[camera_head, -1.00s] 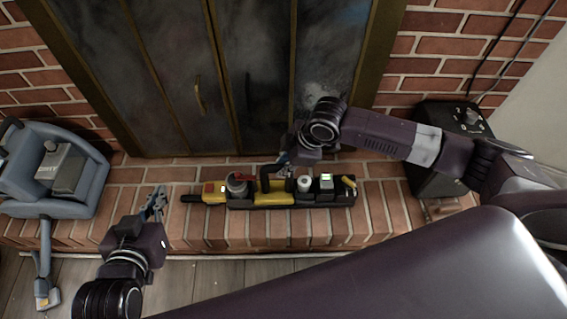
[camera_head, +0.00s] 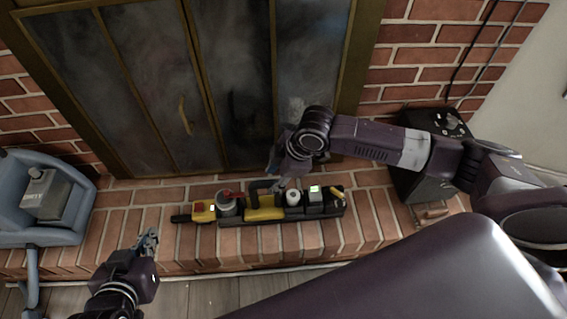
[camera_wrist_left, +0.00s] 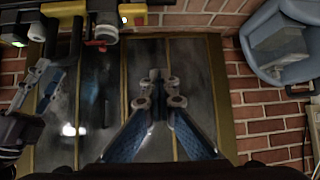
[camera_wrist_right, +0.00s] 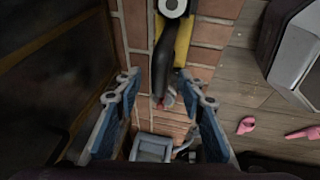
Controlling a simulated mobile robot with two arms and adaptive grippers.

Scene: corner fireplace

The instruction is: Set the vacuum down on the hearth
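The vacuum, a yellow and black handheld machine (camera_head: 265,214), lies lengthwise on the brick hearth (camera_head: 200,257), in front of the fireplace doors. It has a black arched handle, a white round part and a green-lit panel. My right gripper (camera_head: 279,175) is just above and behind its handle. In the right wrist view the fingers of the right gripper (camera_wrist_right: 160,95) are spread apart, with the black handle (camera_wrist_right: 164,60) showing between and beyond them; contact is unclear. My left gripper (camera_head: 148,240) is empty over the hearth's front left; its fingertips look together in the left wrist view (camera_wrist_left: 158,90).
A blue-grey cleaning machine (camera_head: 75,222) stands on the hearth at the left, its hose hanging over the front edge. A black box with knobs (camera_head: 425,185) stands at the right. Fireplace doors (camera_head: 215,90) close off the back. Bare brick lies between the machine and the vacuum.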

